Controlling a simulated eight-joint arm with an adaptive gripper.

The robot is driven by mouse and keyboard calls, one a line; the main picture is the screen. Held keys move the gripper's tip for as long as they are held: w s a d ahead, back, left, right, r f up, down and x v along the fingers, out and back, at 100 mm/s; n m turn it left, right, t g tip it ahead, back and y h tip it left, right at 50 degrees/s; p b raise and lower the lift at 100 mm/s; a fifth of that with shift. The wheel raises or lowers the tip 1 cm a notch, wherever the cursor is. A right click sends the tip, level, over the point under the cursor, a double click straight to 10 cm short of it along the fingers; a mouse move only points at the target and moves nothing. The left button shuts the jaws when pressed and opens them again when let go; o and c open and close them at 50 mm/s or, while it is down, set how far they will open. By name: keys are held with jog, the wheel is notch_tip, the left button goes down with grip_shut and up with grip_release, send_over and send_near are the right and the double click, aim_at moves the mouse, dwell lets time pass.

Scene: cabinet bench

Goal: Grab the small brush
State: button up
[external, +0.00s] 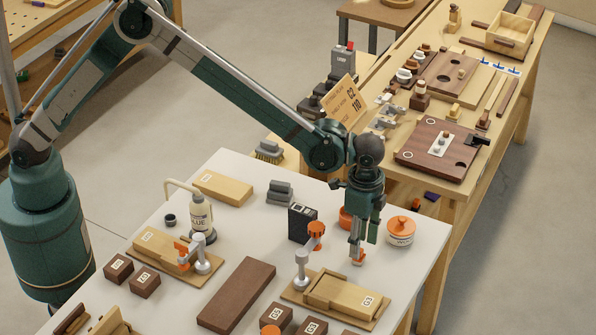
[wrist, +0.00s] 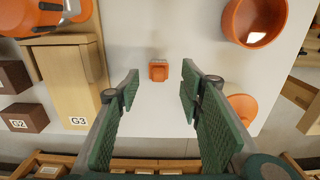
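A small orange piece (wrist: 158,70) with a pale, bristle-like edge lies on the white tabletop; it looks like the small brush. It also shows below my gripper in the external view (external: 358,256). My gripper (wrist: 158,88) is open and empty, pointing down, its green pads on either side of the orange piece in the wrist view. In the external view my gripper (external: 363,238) is over the right part of the white table; I cannot tell its exact height. Another brush-like block with bristles (external: 268,152) sits at the far edge, behind the white table.
An orange bowl (wrist: 254,22) and a white pot with an orange lid (external: 401,230) are close by. A dark box (external: 301,223) stands behind left.

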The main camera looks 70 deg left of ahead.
jog(key=shift+s+d+f+b, duration=0.1)
jog(key=shift+f+b, duration=0.2)
jog(key=shift+f, duration=1.75)
jog(key=shift+c, duration=0.6)
jog(key=c, duration=0.7)
